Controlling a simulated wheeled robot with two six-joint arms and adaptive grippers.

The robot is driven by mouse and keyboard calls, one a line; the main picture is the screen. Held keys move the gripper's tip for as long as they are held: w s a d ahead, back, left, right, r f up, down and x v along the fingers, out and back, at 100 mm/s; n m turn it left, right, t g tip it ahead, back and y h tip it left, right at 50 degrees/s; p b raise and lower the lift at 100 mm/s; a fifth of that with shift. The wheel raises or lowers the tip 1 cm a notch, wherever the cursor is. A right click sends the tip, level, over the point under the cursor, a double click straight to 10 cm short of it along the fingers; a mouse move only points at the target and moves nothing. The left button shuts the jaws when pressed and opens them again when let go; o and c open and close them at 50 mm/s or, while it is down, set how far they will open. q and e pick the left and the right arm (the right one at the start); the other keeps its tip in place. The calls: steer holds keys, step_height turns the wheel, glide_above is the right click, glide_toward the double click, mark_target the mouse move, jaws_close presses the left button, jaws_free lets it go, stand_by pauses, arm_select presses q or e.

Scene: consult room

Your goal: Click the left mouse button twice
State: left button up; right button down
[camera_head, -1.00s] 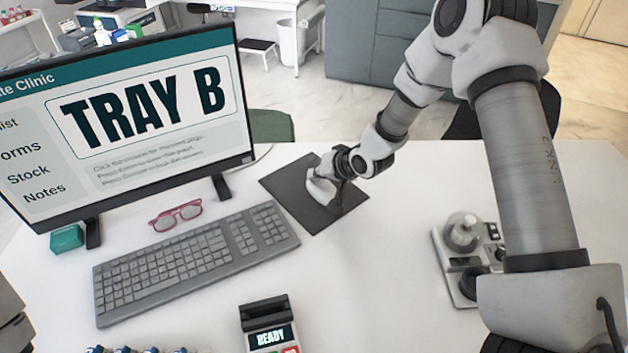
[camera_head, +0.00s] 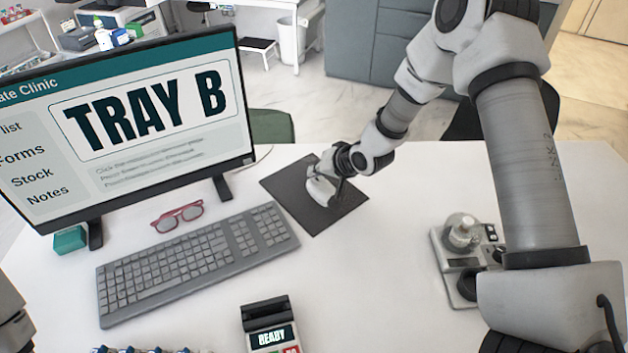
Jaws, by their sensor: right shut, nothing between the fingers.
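The white mouse (camera_head: 321,192) lies on a dark mouse pad (camera_head: 338,216) to the right of the keyboard. My right gripper (camera_head: 328,178) is shut and empty, right at the mouse and over its far part. The gripper hides some of the mouse, and I cannot tell whether the fingertips touch a button. The monitor (camera_head: 135,106) shows "TRAY B" in large letters, with small blurred lines of text below. My left gripper is not in view.
A grey keyboard (camera_head: 196,262) lies left of the pad, with red glasses (camera_head: 178,216) behind it. A card terminal (camera_head: 270,326) reading "READY" stands at the front. A device with a round glass part (camera_head: 462,234) stands right. The white desk (camera_head: 365,275) is clear between them.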

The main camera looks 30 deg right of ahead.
mark_target(316, 183)
step_height(316, 183, up, 5)
steer(key=p, duration=0.4)
stand_by(0.6)
